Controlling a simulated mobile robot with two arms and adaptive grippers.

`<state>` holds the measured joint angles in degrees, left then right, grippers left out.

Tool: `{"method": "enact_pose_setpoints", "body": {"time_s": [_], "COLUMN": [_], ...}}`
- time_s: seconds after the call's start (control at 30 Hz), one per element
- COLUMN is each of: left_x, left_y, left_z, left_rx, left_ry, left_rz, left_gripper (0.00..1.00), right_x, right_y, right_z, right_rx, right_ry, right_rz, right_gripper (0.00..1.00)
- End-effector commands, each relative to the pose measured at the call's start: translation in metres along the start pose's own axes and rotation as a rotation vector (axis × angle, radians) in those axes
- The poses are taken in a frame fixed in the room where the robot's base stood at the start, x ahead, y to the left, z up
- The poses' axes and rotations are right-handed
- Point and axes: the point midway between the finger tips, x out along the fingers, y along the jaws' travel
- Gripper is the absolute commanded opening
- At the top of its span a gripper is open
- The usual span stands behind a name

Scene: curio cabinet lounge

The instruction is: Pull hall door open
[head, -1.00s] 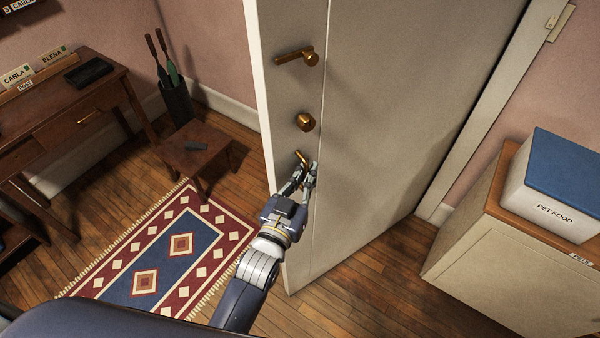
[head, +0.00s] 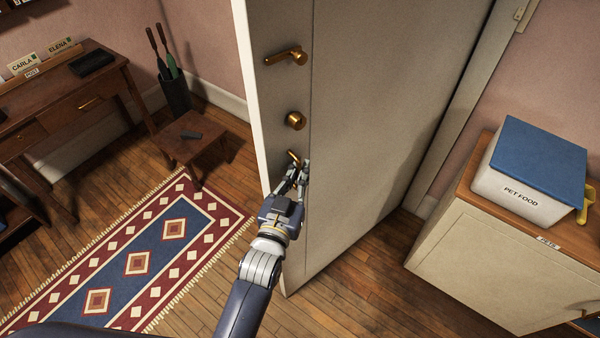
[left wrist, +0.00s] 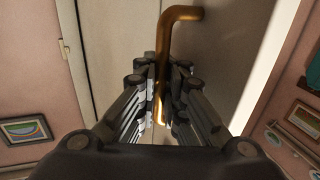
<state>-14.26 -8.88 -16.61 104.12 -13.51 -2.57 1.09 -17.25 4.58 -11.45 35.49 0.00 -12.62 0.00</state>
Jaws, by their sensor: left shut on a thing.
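The hall door (head: 375,110) is pale grey and stands ajar, its free edge toward the left and its hinge side at the upper right. It carries a brass lever handle (head: 286,56) at the top, a round brass knob (head: 295,121) below it, and a lower brass handle (head: 293,156). My left gripper (head: 299,172) is shut on the lower handle. In the left wrist view the bent brass bar of this handle (left wrist: 178,16) runs down between the fingers (left wrist: 164,98). My right gripper is not in view.
A patterned rug (head: 140,255) lies on the wood floor at the left. A desk (head: 60,100), a small stool (head: 195,137) and an umbrella stand (head: 174,92) stand behind it. A cabinet (head: 490,265) with a pet food bin (head: 525,185) stands at the right.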

Motion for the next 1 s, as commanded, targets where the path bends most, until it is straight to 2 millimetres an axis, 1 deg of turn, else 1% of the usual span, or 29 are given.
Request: {"method": "enact_pose_setpoints", "body": {"time_s": [0.03,0.13,0.17,0.2,0.5,0.63,0.77,1.0], "left_x": [-0.001,-0.001,-0.001,-0.001,-0.001,-0.007,-0.025,-0.073], "left_y": [-0.002,-0.002,-0.002,-0.002,-0.001,-0.001,-0.001,-0.001], "left_z": [0.004,0.004,0.004,0.005,0.002,0.003,0.003,0.003], "left_rx": [0.002,0.001,0.001,0.001,0.000,-0.001,-0.002,-0.001], "left_ry": [-0.009,-0.009,-0.009,-0.009,-0.004,-0.005,-0.006,-0.008], "left_rz": [-0.003,-0.003,-0.003,-0.003,-0.001,-0.001,-0.001,-0.001], "left_gripper": [0.00,0.00,0.12,0.17,0.17,0.17,0.17,0.17], "right_x": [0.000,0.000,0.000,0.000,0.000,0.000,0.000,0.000], "right_y": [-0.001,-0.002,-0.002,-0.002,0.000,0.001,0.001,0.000], "right_z": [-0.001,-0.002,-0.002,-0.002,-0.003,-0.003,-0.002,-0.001], "right_rx": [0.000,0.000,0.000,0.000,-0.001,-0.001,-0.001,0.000], "right_ry": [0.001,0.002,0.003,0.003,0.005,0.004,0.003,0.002], "right_rz": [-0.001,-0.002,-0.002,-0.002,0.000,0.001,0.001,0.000], "right_gripper": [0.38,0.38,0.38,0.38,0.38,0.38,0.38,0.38]}}
